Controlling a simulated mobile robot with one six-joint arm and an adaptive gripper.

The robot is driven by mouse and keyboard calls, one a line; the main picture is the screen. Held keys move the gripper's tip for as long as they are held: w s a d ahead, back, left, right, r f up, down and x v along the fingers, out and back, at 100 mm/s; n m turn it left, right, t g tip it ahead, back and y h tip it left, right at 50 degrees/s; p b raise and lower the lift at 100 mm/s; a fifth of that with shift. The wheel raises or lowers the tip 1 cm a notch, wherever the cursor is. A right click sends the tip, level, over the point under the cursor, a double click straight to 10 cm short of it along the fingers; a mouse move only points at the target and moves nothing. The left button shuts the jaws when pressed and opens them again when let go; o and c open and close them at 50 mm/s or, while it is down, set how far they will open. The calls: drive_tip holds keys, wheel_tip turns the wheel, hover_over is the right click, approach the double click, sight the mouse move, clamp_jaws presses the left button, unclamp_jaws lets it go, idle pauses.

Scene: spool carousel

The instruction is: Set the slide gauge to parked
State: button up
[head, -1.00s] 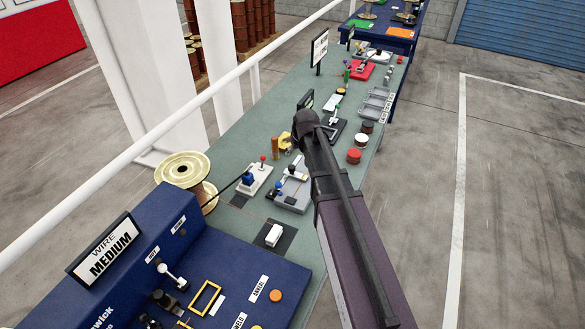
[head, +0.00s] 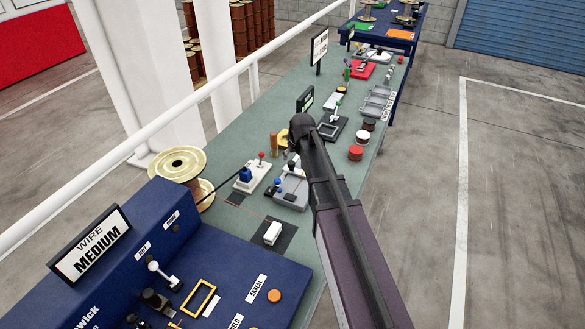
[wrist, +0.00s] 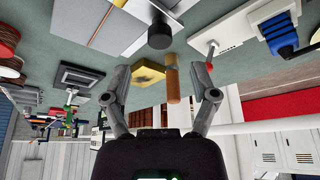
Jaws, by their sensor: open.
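What looks like the slide gauge is a grey fixture (head: 292,198) on the green bench in the head view, partly covered by my arm. In the wrist view its light grey plates (wrist: 110,28) and a round black knob (wrist: 160,34) show at the top. I cannot read its setting. My gripper (wrist: 160,82) is open and empty in the wrist view, its fingers wide apart. The knob lies beyond the fingertips, apart from them. In the head view my arm hides the gripper.
A brown cylinder (wrist: 172,80) stands beside a yellow block (wrist: 147,73), in line with the gap between my fingers. A white fixture with a blue block (head: 245,175) and red-tipped lever stands left of the gauge. A white rail (head: 150,135) runs along the bench.

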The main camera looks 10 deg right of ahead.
sight(292, 163)
drive_tip(key=shift+b+x, duration=2.8)
drive_tip(key=shift+x, duration=0.55)
drive_tip(key=shift+c, duration=0.2)
clamp_jaws()
